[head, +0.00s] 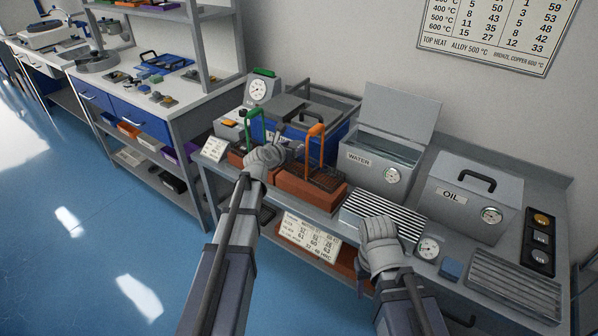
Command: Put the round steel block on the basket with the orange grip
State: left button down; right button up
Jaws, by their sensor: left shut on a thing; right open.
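The basket with the orange grip (318,181) is a dark mesh tray on a reddish brick block, with an upright orange handle (316,146). My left gripper (287,150) is just left of that handle, above the brick blocks. It is shut on a small grey thing that looks like the round steel block; the fingers mostly hide it, and its shape is hard to make out. I cannot tell whether it touches the basket. My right gripper (378,225) is open and empty over the front of the bench, by a ribbed grey rack.
A green-handled basket (254,127) stands left of the orange one. A round gauge (428,248) and a slotted tray (515,285) lie right.

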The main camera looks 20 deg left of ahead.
pick_arm(q)
jog(key=shift+f, duration=0.1)
jog(key=b, duration=0.7)
send_over(295, 178)
jog(key=f, duration=0.6)
jog(key=shift+w+a+f, duration=0.1)
jog(key=shift+w+a, duration=0.1)
jog(key=shift+w, duration=0.1)
jog(key=shift+p, duration=0.35)
notch_tip(295, 178, down, 3)
jog(key=b, duration=0.3)
jog(key=shift+s+f+b, duration=0.15)
jog(key=shift+f+b, duration=0.1)
jog(key=shift+b, duration=0.25)
jog(key=shift+s+d+r, duration=0.1)
jog(key=shift+c, duration=1.5)
grip_release()
jog(key=p+v, duration=0.5)
jog(key=v, duration=0.6)
jog(key=shift+s, duration=0.3)
